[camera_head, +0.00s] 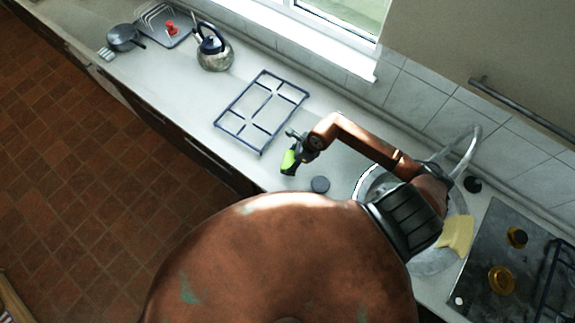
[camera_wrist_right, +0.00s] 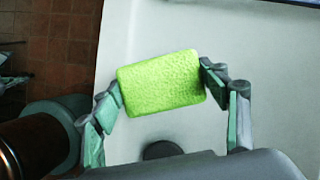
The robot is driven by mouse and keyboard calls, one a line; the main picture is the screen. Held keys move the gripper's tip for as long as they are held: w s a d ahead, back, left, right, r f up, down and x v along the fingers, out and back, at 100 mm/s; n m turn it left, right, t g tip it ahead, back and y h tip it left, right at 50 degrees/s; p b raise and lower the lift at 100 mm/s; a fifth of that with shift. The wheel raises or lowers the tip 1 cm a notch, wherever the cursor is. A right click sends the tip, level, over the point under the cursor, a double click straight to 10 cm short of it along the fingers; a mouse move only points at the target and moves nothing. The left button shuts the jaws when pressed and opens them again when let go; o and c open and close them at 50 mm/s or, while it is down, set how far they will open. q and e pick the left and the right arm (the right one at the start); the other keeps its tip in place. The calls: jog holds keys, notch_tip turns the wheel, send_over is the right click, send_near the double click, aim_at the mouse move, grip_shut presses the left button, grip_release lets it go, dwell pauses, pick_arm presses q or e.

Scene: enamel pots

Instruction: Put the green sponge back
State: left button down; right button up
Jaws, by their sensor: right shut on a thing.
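The green sponge (camera_head: 288,162) is held by my right gripper (camera_head: 294,150), over the counter near its front edge in the head view. In the right wrist view the bright green sponge (camera_wrist_right: 160,84) sits between the two fingers, which press on its opposite short sides. Pale counter shows beyond it.
A round dark item (camera_head: 320,184) is on the counter close to the sponge. A kettle (camera_head: 215,53), a pot (camera_head: 123,38) and a rack stand farther left. The sink (camera_head: 366,181), yellow cloth (camera_head: 457,235) and hob (camera_head: 484,262) are right.

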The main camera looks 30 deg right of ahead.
aim_at(291, 157)
jog(key=shift+w+d+f+b, duration=0.1)
jog(key=shift+w+f+b, duration=0.6)
jog(key=shift+w+f, duration=0.4)
notch_tip(291, 157, down, 4)
jog(key=shift+w+r+b, duration=0.1)
jog(key=shift+b, duration=1.05)
jog(key=shift+r, duration=0.15)
jog(key=o, duration=1.2)
jog(key=p+v, duration=0.8)
jog(key=v, duration=0.4)
